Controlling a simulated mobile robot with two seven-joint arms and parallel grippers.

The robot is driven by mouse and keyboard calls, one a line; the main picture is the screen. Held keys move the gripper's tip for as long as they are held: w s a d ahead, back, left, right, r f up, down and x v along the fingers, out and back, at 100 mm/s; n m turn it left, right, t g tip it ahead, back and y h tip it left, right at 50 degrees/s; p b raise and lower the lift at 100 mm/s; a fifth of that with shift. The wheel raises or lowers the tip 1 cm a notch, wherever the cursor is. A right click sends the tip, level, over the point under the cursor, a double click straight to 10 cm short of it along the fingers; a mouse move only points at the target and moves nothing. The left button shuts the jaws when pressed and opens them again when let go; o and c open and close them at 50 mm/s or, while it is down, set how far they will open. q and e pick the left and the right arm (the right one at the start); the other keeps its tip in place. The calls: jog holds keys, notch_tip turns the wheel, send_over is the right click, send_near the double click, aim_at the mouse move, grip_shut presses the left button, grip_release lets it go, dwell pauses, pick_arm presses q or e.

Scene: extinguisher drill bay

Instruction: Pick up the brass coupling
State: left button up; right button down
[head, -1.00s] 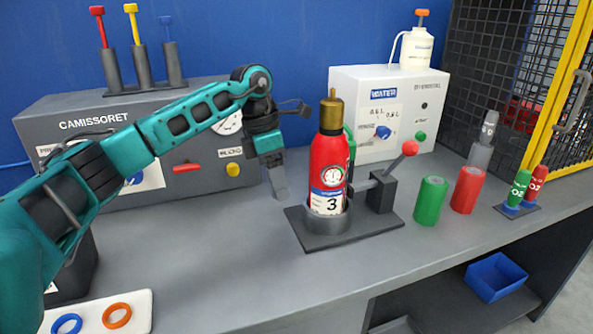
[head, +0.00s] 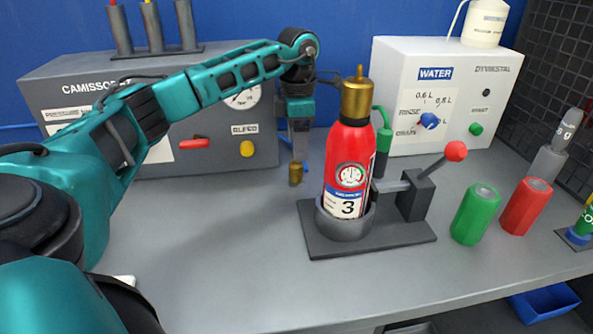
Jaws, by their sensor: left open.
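A small brass cylinder (head: 296,174), which looks like the brass coupling, stands on the grey counter left of the red extinguisher. My left gripper (head: 298,156) points down right at its top, with its jaws open. A finger overlaps the coupling's upper end, and I cannot tell whether they touch. The red extinguisher (head: 347,160), labelled 3, stands upright in a round holder and has a larger brass top (head: 356,98). My right gripper is not in view.
The extinguisher's dark base plate (head: 400,238) carries a red-knobbed lever (head: 430,172). Green (head: 474,214) and red (head: 526,207) cylinders stand to the right. The CAMISSORET panel (head: 95,125) and white WATER box (head: 400,75) stand behind. The counter's left middle is clear.

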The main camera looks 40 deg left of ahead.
aim_at(296, 170)
pick_arm(q)
notch_tip(296, 170, down, 6)
jog(key=shift+s+a+r, duration=0.1)
jog(key=shift+s+a, duration=0.05)
dwell(0.3)
grip_shut()
dwell(0.4)
